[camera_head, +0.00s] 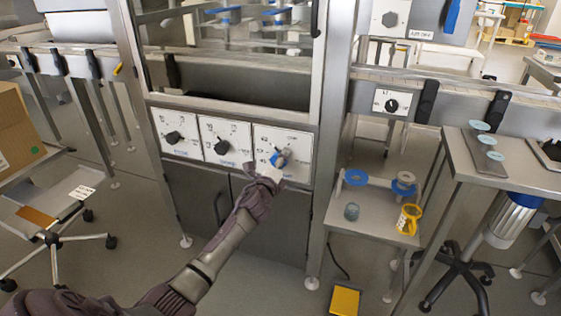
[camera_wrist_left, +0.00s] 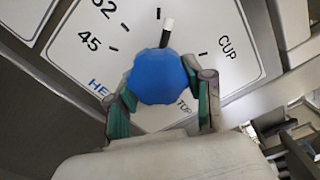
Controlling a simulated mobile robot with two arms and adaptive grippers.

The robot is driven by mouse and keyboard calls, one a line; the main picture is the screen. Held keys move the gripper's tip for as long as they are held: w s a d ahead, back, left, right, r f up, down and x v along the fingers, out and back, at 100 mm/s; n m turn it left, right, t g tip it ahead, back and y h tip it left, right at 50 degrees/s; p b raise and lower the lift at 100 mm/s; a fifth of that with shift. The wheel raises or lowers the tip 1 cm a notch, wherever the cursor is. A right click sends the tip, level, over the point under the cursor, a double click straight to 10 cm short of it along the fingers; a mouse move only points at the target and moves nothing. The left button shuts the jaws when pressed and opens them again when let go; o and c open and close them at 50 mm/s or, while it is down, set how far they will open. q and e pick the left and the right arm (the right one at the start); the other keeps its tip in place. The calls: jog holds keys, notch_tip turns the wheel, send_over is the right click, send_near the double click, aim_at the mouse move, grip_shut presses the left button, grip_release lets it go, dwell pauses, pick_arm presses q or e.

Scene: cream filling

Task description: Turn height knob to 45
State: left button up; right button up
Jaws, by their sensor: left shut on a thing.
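The height knob (camera_head: 276,160) is blue with a white pointer, on the rightmost white dial panel (camera_head: 302,143) of the machine. In the left wrist view the knob (camera_wrist_left: 156,80) fills the middle. Its white pointer (camera_wrist_left: 168,30) points up and slightly right, near an upper tick and away from the "45" mark (camera_wrist_left: 90,41) at upper left. "CUP" is printed at the right. My left gripper (camera_head: 274,167) is shut on the knob, with one green-padded finger on each side in the left wrist view (camera_wrist_left: 162,92). My right gripper is not in view.
Two black knobs (camera_head: 173,137) (camera_head: 222,146) sit on panels to the left. A steel side table (camera_head: 380,223) at the right holds a blue-ended spool, a small cup and a yellow ring. A yellow pedal (camera_head: 344,300) lies on the floor.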

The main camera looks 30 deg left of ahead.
pick_arm(q)
jog(key=shift+r+n, duration=0.1)
jog(key=shift+n, duration=0.5)
jog(key=n, duration=0.2)
jog(key=shift+n+p, duration=0.3)
jog(key=shift+p, duration=0.1)
jog(key=n, duration=0.2)
jog(key=n+p, duration=0.1)
jog(key=n, duration=0.1)
jog(key=n+p, duration=0.1)
jog(key=n, duration=0.1)
jog(key=shift+r, duration=0.25)
jog(key=n+p, duration=0.2)
jog(key=n, duration=0.3)
jog(key=shift+a+n, duration=0.15)
jog(key=shift+n, duration=0.15)
jog(key=shift+s+n+p, duration=0.1)
jog(key=shift+n+p, duration=0.25)
jog(key=shift+n, duration=0.25)
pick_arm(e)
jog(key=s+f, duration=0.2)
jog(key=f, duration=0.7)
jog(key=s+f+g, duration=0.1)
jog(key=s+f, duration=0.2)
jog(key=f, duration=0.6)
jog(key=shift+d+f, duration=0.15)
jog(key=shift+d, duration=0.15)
pick_arm(q)
jog(key=o, duration=1.2)
